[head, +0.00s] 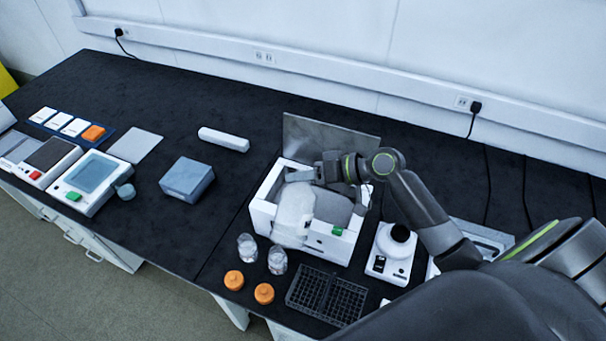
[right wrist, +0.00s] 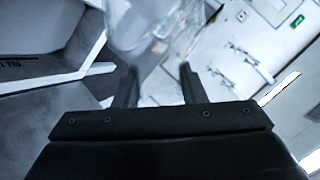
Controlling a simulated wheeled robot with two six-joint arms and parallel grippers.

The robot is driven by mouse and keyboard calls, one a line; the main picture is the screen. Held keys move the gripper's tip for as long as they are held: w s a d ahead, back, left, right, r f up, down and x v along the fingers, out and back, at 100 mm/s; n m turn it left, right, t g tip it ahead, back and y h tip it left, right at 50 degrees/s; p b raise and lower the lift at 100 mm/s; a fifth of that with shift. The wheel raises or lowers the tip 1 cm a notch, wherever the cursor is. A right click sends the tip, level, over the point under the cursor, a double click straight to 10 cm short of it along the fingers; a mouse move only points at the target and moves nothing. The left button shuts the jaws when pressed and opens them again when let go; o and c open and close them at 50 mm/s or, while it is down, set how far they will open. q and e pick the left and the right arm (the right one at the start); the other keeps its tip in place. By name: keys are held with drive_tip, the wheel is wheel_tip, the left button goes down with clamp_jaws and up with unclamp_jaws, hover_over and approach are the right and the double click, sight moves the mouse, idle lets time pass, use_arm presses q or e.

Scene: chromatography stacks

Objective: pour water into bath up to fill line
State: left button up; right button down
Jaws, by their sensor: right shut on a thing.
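The water bath (head: 331,243) is a white box with a green button on its front and a grey lid raised at its back (head: 330,138). My right gripper (head: 300,174) is over the bath, shut on a clear, whitish container (head: 294,212). The container hangs over the left front part of the bath, and its lower end overlaps the front wall. In the right wrist view the container (right wrist: 148,30) is between the two fingers. I cannot tell the water level or the fill line. My left gripper does not show.
Two clear bottles (head: 277,261) and two orange caps (head: 264,293) stand in front of the bath. A dark tube rack (head: 326,294) lies at the front edge. A white device with a black top (head: 392,250) stands to the right. A blue-grey box (head: 187,180) sits to the left.

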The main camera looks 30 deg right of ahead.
idle(0.4)
drive_tip(key=shift+w+f+m+y, duration=0.1)
drive_tip(key=shift+f+m+y, duration=0.2)
drive_tip(key=shift+f+m, duration=0.1)
drive_tip(key=shift+b, duration=0.3)
drive_tip(key=shift+d+f+m+g+y+b, duration=0.1)
drive_tip(key=shift+f+m+g+y+b, duration=0.2)
drive_tip(key=shift+f+g+y, duration=0.15)
drive_tip(key=shift+f, duration=0.1)
drive_tip(key=shift+w+f+m+b, duration=0.1)
drive_tip(key=shift+f+m+b, duration=0.3)
drive_tip(key=shift+f+b, duration=0.15)
idle(0.4)
drive_tip(key=shift+w+d+f+m+g+y+b, duration=0.15)
drive_tip(key=shift+f+m+g+y+b, duration=0.1)
drive_tip(key=shift+f+m+y+b, duration=0.25)
